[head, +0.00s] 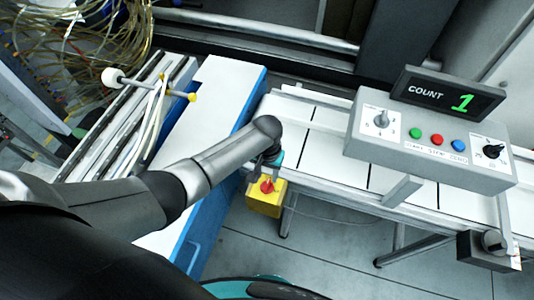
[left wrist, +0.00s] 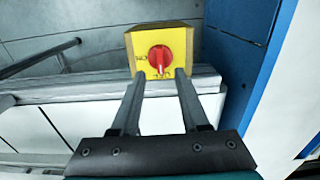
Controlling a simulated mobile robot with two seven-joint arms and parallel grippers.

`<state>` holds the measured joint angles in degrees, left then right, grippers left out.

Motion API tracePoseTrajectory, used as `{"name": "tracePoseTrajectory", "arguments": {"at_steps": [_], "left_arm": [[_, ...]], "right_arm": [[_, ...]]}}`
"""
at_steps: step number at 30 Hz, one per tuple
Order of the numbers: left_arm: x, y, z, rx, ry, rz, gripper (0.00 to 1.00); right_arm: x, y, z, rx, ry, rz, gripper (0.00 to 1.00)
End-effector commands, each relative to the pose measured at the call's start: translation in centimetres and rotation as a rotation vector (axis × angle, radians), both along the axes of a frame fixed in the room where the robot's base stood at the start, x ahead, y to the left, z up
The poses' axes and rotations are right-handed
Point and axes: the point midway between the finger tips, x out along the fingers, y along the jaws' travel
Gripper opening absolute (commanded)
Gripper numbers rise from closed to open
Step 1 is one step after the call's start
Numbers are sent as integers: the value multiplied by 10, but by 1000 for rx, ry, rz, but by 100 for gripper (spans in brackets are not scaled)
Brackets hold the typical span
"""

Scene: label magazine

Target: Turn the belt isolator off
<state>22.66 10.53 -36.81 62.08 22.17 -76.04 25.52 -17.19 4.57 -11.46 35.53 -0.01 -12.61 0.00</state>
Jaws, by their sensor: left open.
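The belt isolator is a yellow box (head: 270,204) with a red rotary knob (head: 266,186), mounted low at the near edge of the white belt frame. In the left wrist view the yellow box (left wrist: 137,47) is straight ahead, with the red knob (left wrist: 160,57) on its face and small dark lettering left of and below the knob. The knob's grip looks roughly upright there; its exact setting is hard to read. My left gripper (left wrist: 159,73) is open and empty, its fingertips on either side below the knob. In the head view my left gripper (head: 268,170) is just above the box. My right gripper is out of view.
A grey control box (head: 430,160) with knobs, several coloured buttons and a COUNT display (head: 448,96) reading 1 stands at the right on the belt (head: 325,147). A blue-sided white panel (head: 210,125) lies left of the isolator. Grey floor (head: 330,240) is open below.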

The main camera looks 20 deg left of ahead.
Motion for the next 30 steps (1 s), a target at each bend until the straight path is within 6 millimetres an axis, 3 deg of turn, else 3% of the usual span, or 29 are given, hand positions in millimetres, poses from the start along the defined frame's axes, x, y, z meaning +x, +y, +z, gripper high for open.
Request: {"name": "tracePoseTrajectory", "arguments": {"at_steps": [6,15,30], "left_arm": [[1,0,42,-1,-4,-1,45],[1,0,85,-2,-2,1,45],[0,0,95,0,0,1,45]], "right_arm": [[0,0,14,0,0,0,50],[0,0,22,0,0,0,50],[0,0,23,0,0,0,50]]}}
